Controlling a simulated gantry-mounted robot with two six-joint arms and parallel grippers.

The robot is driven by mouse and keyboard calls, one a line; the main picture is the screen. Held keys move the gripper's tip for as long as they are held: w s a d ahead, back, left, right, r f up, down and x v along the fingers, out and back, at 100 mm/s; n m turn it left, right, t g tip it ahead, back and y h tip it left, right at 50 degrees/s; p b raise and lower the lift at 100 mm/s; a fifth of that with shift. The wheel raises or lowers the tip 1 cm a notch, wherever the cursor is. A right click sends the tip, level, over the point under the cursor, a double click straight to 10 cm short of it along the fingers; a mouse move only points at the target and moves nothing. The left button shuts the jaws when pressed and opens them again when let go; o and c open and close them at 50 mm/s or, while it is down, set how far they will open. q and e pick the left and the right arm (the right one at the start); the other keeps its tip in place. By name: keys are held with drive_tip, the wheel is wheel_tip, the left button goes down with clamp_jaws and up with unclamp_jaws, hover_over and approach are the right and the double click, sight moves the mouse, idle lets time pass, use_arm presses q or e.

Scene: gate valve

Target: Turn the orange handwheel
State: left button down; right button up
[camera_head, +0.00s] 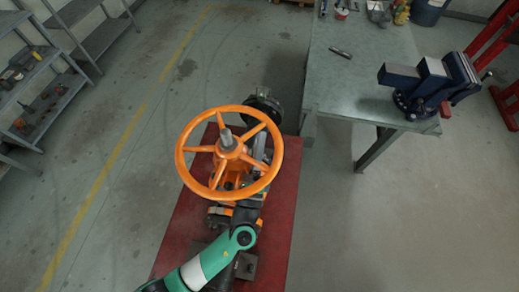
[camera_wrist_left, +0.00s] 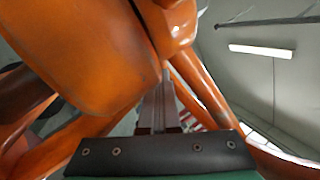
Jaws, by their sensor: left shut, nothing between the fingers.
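The orange handwheel (camera_head: 229,151) sits on top of an orange gate valve, with a grey stem (camera_head: 226,138) rising through its hub. My left arm comes in from below and passes under the near rim. My left gripper (camera_head: 261,146) shows partly through the wheel opening at the right, among the spokes. In the left wrist view its fingers (camera_wrist_left: 163,90) are shut with nothing between them, and their tips are close to the orange wheel's hub and spokes (camera_wrist_left: 90,50). I cannot tell whether they touch. My right gripper is in neither view.
The valve stands on a red base (camera_head: 275,225). A grey workbench (camera_head: 345,80) with a blue vise (camera_head: 430,80) stands at the right. Shelves (camera_head: 45,90) stand at the far left. The floor (camera_head: 130,150) left of the base is clear.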

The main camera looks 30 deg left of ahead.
sight(251, 189)
use_arm(q)
drive_tip(key=b+v, duration=0.6)
drive_tip(key=v, duration=0.5)
drive_tip(key=shift+s, duration=0.3)
